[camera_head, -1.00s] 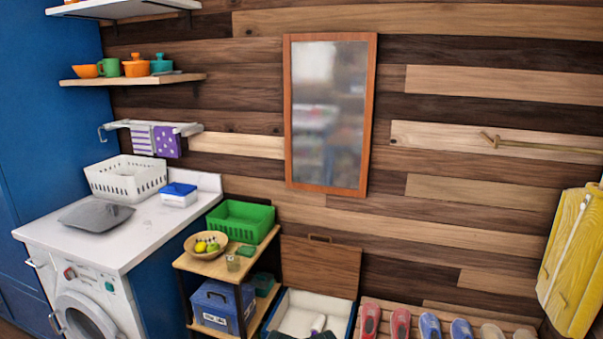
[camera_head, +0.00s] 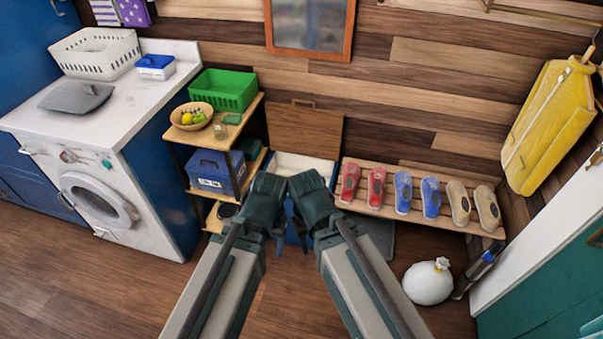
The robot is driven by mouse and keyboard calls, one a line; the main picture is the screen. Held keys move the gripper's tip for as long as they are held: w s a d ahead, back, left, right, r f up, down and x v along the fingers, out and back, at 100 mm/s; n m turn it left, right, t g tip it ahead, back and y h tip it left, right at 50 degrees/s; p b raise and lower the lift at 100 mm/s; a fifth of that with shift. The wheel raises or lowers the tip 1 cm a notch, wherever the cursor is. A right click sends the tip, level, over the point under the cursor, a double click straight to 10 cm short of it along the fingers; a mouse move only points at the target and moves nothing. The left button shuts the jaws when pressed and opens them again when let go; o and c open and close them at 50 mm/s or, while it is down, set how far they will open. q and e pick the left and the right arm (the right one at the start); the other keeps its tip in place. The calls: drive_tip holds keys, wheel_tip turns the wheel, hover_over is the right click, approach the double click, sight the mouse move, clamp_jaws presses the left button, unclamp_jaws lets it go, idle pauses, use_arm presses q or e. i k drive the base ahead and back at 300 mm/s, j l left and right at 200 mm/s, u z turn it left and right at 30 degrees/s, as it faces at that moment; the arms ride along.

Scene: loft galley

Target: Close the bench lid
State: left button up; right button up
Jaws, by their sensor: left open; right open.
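The bench lid (camera_head: 305,131) is a brown wooden panel standing upright against the plank wall, with a small handle at its top edge. Below it the open bench box (camera_head: 303,165) shows its pale inside and rim. My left gripper (camera_head: 278,245) and my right gripper (camera_head: 304,246) are close together in front of the box, pointing down, and hide much of its front. Both are open; their fingertips are small and dark. Neither appears to touch the lid, which is behind and above them. What lies in the box is mostly hidden.
A shelf unit with a green basket (camera_head: 223,90), fruit bowl (camera_head: 191,117) and blue box (camera_head: 216,171) stands left of the bench. A slatted rack (camera_head: 409,211) with several shoes stands to the right. A white sack (camera_head: 428,283) lies on the floor.

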sight(314, 133)
drive_tip(key=i+j, duration=0.95)
drive_tip(key=i+l+z, duration=0.05)
